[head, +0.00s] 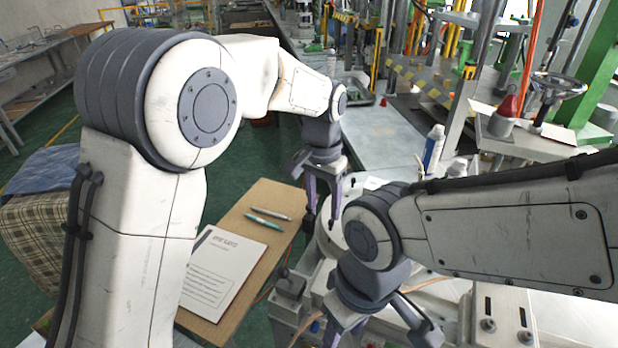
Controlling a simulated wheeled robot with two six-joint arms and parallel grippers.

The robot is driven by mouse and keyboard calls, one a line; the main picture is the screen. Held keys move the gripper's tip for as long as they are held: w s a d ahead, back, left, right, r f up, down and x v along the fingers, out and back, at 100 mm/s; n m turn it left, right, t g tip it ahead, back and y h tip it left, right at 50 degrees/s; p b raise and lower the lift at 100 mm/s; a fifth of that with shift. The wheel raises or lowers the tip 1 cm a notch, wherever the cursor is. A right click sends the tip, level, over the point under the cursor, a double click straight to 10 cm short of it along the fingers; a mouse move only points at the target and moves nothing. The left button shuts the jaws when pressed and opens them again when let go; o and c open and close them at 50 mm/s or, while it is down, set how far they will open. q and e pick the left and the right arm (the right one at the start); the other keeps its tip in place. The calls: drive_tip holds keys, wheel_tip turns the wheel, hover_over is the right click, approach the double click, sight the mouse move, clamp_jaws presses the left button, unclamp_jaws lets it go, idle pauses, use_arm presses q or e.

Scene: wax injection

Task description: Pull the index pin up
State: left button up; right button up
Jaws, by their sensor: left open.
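My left gripper (321,214) is open and points down, its two purple fingers apart with nothing seen between them. It is over the left rim of a pale round fixture (326,242) on the machine bench. I cannot make out the index pin; the gripper and my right wrist cover much of that fixture. My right gripper (380,325) is low in the view, nearer to me, with its fingers spread; their lower ends are hard to see.
A wooden board (262,205) with two pens and a printed sheet (222,270) lies to the left. A red-topped item (507,108) and a handwheel (556,86) are at the right. My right forearm crosses the right side.

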use_arm(q)
drive_tip(key=w+a+f+p, duration=0.1)
drive_tip(key=w+p, duration=0.1)
drive_tip(key=w, duration=0.5)
drive_tip(key=w+a+p, duration=0.2)
drive_tip(key=w+p, duration=0.1)
drive_tip(key=w, duration=0.3)
drive_tip(key=f+p, duration=0.1)
drive_tip(key=f, duration=0.2)
drive_tip(key=f+p, duration=0.1)
drive_tip(key=f, duration=0.2)
drive_tip(key=f+p, duration=0.1)
drive_tip(key=f, duration=0.2)
drive_tip(key=shift+w+f, duration=0.25)
drive_tip(key=shift+f, duration=0.15)
drive_tip(key=shift+f+p, duration=0.3)
drive_tip(key=shift+f, duration=0.35)
use_arm(e)
wheel_tip(320, 180, up, 10)
drive_tip(key=shift+s+r, duration=0.1)
use_arm(q)
clamp_jaws()
